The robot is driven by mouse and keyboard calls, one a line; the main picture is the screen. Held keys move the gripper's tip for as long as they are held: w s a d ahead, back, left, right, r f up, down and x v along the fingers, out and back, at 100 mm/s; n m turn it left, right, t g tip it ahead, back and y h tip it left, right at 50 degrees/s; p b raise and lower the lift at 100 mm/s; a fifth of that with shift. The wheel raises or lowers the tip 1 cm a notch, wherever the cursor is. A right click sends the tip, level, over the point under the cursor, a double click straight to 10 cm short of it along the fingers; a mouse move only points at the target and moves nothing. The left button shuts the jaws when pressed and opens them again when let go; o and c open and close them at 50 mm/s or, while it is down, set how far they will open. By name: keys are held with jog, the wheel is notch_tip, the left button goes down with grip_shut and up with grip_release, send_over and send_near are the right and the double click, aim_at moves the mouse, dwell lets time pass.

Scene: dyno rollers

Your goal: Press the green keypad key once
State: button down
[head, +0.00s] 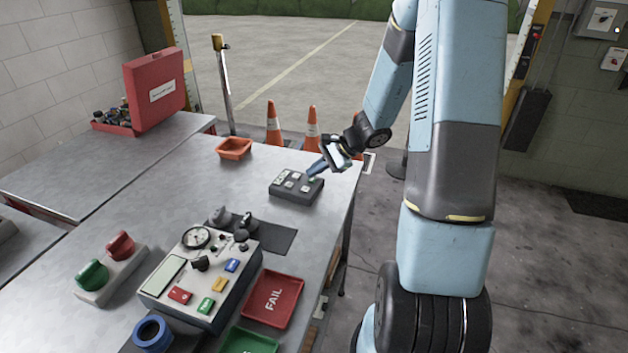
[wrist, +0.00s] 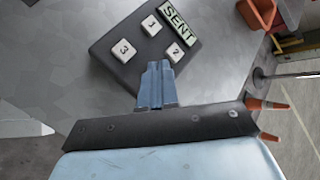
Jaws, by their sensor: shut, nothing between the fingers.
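The keypad (head: 296,196) is a dark box lying on the grey workbench. In the wrist view the keypad (wrist: 112,48) shows white keys marked 1 (wrist: 151,25), 2 (wrist: 175,52) and 3 (wrist: 124,46), and a pale green label reading SENT (wrist: 178,22). No plain green key shows clearly; my fingers cover part of the keypad. My gripper (head: 314,171) is shut and empty, with its blue fingertips at the keypad's right end. In the wrist view my gripper (wrist: 159,66) lies over the keypad's edge, beside keys 2 and 3. I cannot tell whether the tips touch it.
An orange tray (head: 234,150) sits behind the keypad. Traffic cones (head: 273,125) stand beyond the bench. Bench left of the keypad is clear.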

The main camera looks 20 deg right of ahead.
aim_at(315, 180)
jog(key=shift+r, duration=0.35)
jog(key=shift+r, duration=0.1)
jog(key=shift+r, duration=2.4)
